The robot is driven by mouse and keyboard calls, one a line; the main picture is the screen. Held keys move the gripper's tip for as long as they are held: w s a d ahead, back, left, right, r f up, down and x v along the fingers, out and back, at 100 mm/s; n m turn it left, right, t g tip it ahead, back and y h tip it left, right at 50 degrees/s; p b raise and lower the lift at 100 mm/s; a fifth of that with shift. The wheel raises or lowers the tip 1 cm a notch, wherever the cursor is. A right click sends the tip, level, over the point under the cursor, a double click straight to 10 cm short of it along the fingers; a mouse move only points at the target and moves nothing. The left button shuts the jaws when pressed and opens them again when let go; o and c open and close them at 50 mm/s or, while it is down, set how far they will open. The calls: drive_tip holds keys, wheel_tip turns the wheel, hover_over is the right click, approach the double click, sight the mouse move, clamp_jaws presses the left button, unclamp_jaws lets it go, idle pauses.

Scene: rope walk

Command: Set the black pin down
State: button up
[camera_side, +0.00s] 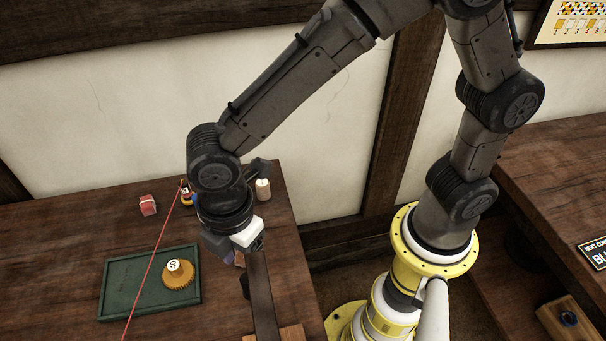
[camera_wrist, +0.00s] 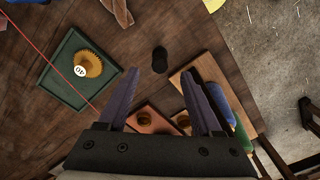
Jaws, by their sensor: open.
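A short black cylinder, which looks like the black pin (camera_wrist: 159,60), is on the bare brown table in the wrist view. It lies just beyond my fingertips, roughly centred between them and apart from both. My gripper (camera_wrist: 159,75) is open, with its two purple fingers spread and nothing held between them. In the side view my gripper (camera_side: 240,258) hangs low over the right part of the table, partly hidden by the wrist and a dark upright beam.
A green tray (camera_side: 110,303) holds a brass gear (camera_side: 180,275) with a white numbered disc. A red string crosses the table. In the wrist view a wooden board (camera_wrist: 205,66) with blue and green pieces lies right of the pin. A reddish block (camera_wrist: 150,118) with brass knobs is near my fingers.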

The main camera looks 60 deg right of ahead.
drive_tip(key=d+r+m+t+y, duration=0.1)
drive_tip(key=d+r+m, duration=0.35)
drive_tip(key=d, duration=0.35)
drive_tip(key=d+r+m+t, duration=0.2)
drive_tip(key=d+r+m, duration=0.2)
drive_tip(key=d+r, duration=0.3)
drive_tip(key=s+d+r+m+t+h, duration=0.1)
drive_tip(key=s+d+m+t, duration=0.1)
drive_tip(key=s+d+m, duration=0.6)
drive_tip(key=d+m, duration=0.1)
drive_tip(key=d, duration=0.3)
drive_tip(key=shift+s+r+t, duration=0.3)
drive_tip(key=shift+s+r, duration=0.05)
